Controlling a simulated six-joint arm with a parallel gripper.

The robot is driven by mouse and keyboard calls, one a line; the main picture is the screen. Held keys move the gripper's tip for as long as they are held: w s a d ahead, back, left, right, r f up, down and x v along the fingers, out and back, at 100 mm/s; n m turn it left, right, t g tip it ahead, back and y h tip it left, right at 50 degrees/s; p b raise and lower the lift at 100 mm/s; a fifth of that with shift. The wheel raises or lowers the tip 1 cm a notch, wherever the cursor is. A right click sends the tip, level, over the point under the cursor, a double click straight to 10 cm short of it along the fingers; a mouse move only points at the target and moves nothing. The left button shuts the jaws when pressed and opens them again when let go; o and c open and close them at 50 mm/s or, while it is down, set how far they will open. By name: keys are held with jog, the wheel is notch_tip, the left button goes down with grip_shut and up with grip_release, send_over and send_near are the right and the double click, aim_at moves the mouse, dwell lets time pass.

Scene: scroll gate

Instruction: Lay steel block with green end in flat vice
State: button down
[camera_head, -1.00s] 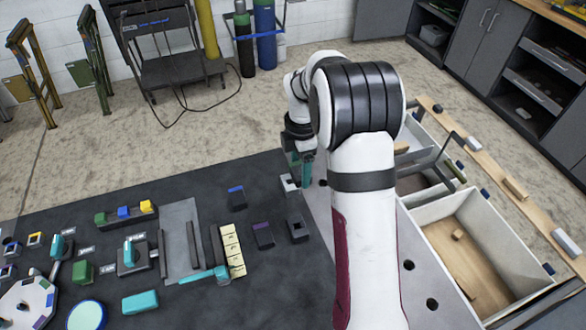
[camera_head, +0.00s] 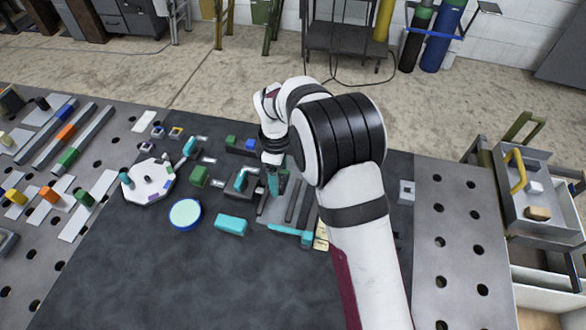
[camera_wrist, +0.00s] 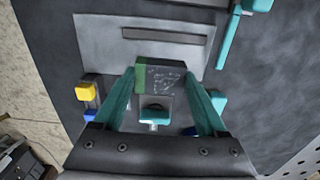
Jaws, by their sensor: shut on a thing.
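My gripper (camera_wrist: 163,84) has teal fingers and is shut on the steel block with green end (camera_wrist: 165,76). The block's grey face carries white markings, and its green end points left in the wrist view. The flat vice (camera_wrist: 100,38) is a grey plate with dark jaw bars, beneath and beyond the block. One bar shows clear in the wrist view; the held block may cover part of the rest. In the head view my gripper (camera_head: 273,184) is over the left side of the vice (camera_head: 278,229). The gap between block and plate is hard to judge.
A teal handle (camera_head: 288,232) lies along the vice's near side. Left of the vice stands a dark fixture with a teal clamp (camera_head: 241,180). A teal block (camera_head: 231,224) and a round light-blue-topped piece (camera_head: 185,213) lie nearer. The dark mat in front is clear.

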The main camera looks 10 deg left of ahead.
jog(key=shift+f, duration=2.6)
jog(key=shift+f, duration=0.25)
grip_release()
jog(key=shift+r, duration=3.5)
